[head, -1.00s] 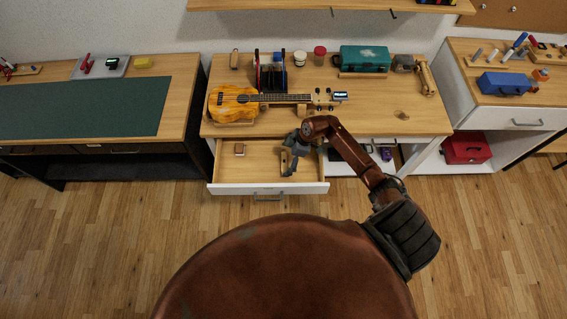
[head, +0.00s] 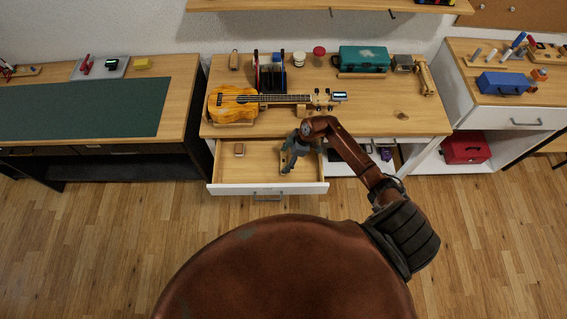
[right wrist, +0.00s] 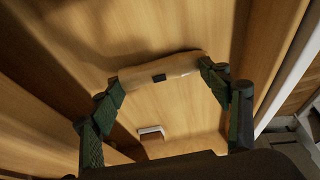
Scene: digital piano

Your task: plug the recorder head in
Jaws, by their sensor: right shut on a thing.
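The recorder head, a pale wooden tube with a dark window (right wrist: 160,77), lies across between my right gripper's fingertips in the right wrist view. My right gripper (right wrist: 161,79) is shut on it, with one finger at each end. In the head view my right gripper (head: 287,160) is inside or just above the open drawer (head: 215,178); the held piece is mostly hidden there. I cannot tell whether it touches the drawer floor. My left gripper is not in view. I cannot clearly make out the rest of the recorder.
A small brown block (head: 239,149) lies at the drawer's left; it also shows in the right wrist view (right wrist: 151,133). On the desk (head: 375,120) above are a ukulele (head: 233,104), a teal case (head: 364,59) and several small items. The desk's front right is mostly clear.

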